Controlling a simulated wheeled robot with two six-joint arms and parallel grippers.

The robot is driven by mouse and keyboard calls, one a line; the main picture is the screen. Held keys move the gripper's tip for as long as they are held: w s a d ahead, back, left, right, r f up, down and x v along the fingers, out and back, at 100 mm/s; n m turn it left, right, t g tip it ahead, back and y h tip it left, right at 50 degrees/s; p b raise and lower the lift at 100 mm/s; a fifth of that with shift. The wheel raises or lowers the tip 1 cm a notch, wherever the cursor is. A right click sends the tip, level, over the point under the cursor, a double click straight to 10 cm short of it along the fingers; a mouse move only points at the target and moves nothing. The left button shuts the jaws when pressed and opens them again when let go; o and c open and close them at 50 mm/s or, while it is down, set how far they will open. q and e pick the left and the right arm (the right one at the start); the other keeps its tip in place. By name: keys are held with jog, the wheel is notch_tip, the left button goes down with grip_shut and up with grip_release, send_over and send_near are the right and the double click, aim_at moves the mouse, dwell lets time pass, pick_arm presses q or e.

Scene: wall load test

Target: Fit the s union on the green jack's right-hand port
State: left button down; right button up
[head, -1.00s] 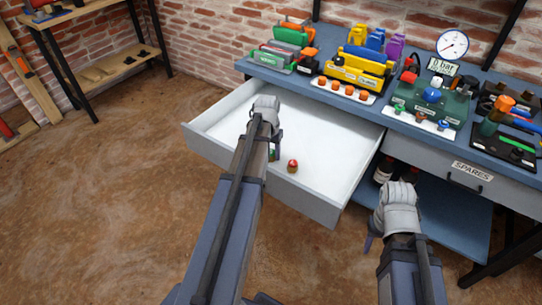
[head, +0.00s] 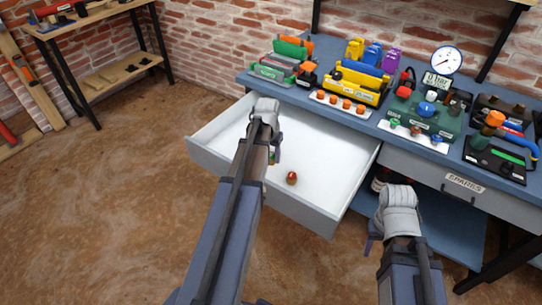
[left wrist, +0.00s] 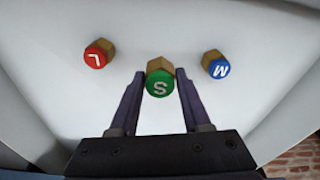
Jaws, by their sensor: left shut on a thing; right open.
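The s union, a green cap marked S on a brass hex body (left wrist: 159,82), is between the fingers of my left gripper (left wrist: 160,80), which is shut on it inside the drawer. In the head view my left gripper (head: 273,155) mostly hides it. My right gripper (head: 372,238) is open and empty, in front of the bench and right of the drawer. A dark green block (head: 425,118) with a blue knob stands on the bench beside a round gauge; it looks like the green jack, but its label is too small to read. Its ports are unclear.
The open white drawer (head: 330,165) also holds a red L union (left wrist: 97,54) and a blue M union (left wrist: 214,65). A white strip (head: 413,136) with coloured caps lies before the green block. Yellow (head: 355,86) and black (head: 495,158) units flank it.

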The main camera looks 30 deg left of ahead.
aim_at(272, 153)
pick_arm(q)
notch_tip(272, 153, up, 5)
jog(key=p, duration=0.3)
jog(key=shift+p, duration=0.35)
